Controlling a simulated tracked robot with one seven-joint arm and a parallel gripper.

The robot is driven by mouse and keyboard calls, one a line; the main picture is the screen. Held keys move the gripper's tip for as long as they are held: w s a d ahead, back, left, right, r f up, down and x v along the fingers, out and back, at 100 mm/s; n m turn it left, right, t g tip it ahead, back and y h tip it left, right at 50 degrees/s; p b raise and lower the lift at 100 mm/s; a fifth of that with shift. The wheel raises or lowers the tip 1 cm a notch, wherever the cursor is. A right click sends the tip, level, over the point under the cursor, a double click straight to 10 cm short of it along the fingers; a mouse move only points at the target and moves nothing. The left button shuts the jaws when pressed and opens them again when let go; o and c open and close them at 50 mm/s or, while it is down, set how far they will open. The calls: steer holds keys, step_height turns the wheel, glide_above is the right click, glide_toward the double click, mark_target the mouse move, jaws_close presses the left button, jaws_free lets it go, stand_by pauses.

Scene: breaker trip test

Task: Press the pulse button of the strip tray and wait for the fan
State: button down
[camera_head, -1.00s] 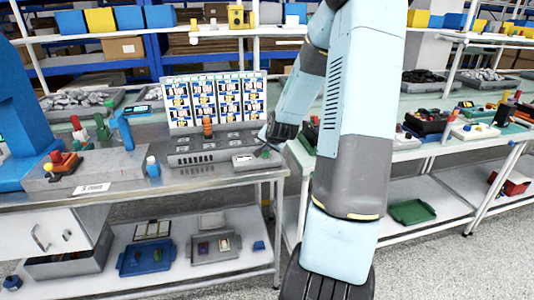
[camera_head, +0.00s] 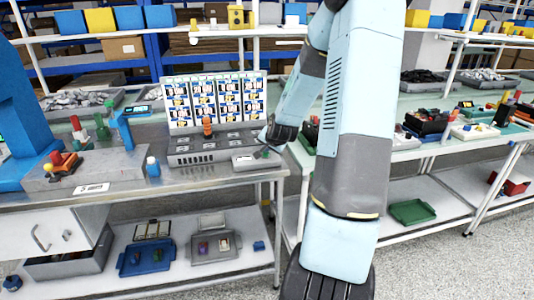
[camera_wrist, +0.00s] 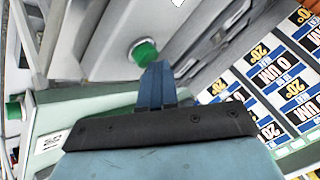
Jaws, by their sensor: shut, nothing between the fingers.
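My gripper (camera_wrist: 157,84) is shut, its fingers together and empty, pointing at a green button (camera_wrist: 145,52) on a light grey surface. In the wrist view the fingertips overlap the button's lower right edge; I cannot tell whether they touch or press it. In the head view my gripper (camera_head: 268,139) is low at the right end of a grey bench unit (camera_head: 205,147), just above a small pale box (camera_head: 254,161) with a green button. I cannot make out a fan or any spinning.
A board of printed labels (camera_head: 215,98) stands behind the grey unit, close to my gripper. An orange knob (camera_head: 207,127) rises from the unit. A second green button (camera_wrist: 14,110) shows at the wrist view's left.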

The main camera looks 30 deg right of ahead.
mark_target(266, 154)
steer(key=shift+f, duration=0.15)
stand_by(0.5)
steer(key=shift+r, duration=0.95)
steer(key=shift+r, duration=2.5)
steer(key=shift+a, duration=0.1)
